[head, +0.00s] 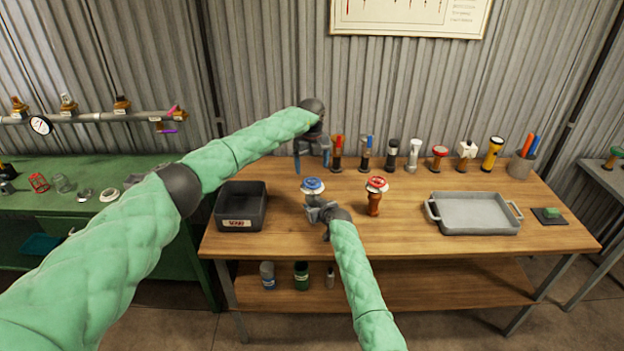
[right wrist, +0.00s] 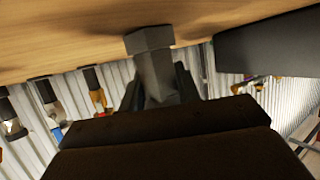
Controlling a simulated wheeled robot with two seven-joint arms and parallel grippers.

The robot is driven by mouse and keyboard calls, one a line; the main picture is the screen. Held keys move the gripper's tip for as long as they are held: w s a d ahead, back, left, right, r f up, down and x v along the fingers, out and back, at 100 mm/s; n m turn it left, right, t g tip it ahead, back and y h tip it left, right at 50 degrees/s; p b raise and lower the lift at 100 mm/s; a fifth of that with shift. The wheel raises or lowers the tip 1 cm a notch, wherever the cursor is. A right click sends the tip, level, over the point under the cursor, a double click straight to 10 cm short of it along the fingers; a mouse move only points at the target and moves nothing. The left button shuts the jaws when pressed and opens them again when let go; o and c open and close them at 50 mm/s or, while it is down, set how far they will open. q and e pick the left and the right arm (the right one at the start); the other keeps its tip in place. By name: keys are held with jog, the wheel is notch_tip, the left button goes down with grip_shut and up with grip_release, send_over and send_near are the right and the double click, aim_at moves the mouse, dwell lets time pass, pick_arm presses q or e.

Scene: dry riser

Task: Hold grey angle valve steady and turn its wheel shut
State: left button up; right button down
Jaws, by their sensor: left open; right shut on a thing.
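The grey angle valve has a blue handwheel (head: 313,185) on top and stands upright on the wooden bench. My right gripper (head: 322,212) is shut on its grey body. The right wrist view, with the bench at its top, shows the grey hexagonal body (right wrist: 152,62) between the dark fingers; the wheel is not visible there. My left gripper (head: 311,160) is open and empty, fingers pointing down, above and behind the blue wheel. It is apart from the wheel.
A brown valve with a red wheel (head: 377,184) stands just right of the grey one. A dark bin (head: 241,222) is to the left, a grey tray (head: 475,213) to the right.

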aim_at(312, 181)
pick_arm(q)
jog(key=shift+f, duration=3.15)
pick_arm(e)
jog(key=shift+f, duration=0.1)
pick_arm(q)
jog(key=shift+c, duration=0.4)
jog(key=c, duration=0.9)
